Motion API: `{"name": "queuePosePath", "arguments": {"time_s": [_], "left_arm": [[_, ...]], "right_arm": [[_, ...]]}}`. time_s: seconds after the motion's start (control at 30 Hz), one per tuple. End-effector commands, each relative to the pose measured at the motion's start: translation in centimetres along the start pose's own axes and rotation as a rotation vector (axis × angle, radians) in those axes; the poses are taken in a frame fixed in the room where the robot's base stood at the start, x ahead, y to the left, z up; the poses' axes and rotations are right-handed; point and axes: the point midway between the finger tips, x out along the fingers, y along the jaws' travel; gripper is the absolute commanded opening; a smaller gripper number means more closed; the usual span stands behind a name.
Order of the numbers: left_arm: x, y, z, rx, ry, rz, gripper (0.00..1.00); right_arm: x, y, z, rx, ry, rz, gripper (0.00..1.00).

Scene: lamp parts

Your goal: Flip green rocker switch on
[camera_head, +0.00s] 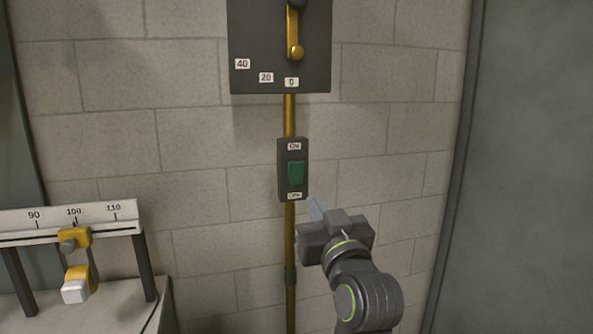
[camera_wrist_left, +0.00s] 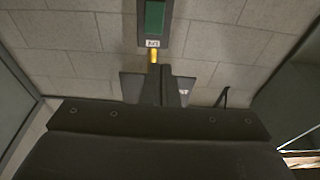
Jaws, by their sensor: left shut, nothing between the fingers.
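The green rocker switch (camera_head: 296,173) sits in a dark upright plate on a brass pipe against the block wall. A small white label reading ON is above the rocker, and another white label is below it. I cannot tell which way the rocker is tipped. The green rocker (camera_wrist_left: 154,17) also shows at the top of the left wrist view. My left gripper (camera_head: 316,207) is shut and empty, just below and slightly right of the switch plate; its fingers (camera_wrist_left: 161,84) point toward the plate. Any contact is unclear. My right gripper is not in view.
A dark panel (camera_head: 262,52) with a brass lever and number labels hangs above the switch. A ruled scale (camera_head: 70,219) with a yellow slider stands on a table at lower left. A grey column (camera_head: 530,170) fills the right side. The wall beside the switch is clear.

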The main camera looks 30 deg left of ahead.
Motion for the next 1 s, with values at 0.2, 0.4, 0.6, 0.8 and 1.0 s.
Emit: {"name": "queuePosePath", "arguments": {"time_s": [0.2,0.4,0.6,0.8,1.0], "left_arm": [[1.8,0.0,-0.3,0.005,0.004,-0.002,0.00],[4.3,0.0,-0.4,0.007,0.003,-0.002,0.00],[7.2,-0.1,-0.4,0.006,0.002,-0.002,0.00],[10.3,-0.1,-0.4,0.007,0.001,-0.003,0.00],[12.9,0.0,-0.3,0.005,0.000,-0.001,0.00]], "right_arm": [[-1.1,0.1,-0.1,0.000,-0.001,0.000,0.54],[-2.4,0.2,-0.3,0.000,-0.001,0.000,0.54],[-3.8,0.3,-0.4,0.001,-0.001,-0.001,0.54],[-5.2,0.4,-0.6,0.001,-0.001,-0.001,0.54],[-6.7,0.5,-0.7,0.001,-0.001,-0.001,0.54]]}}
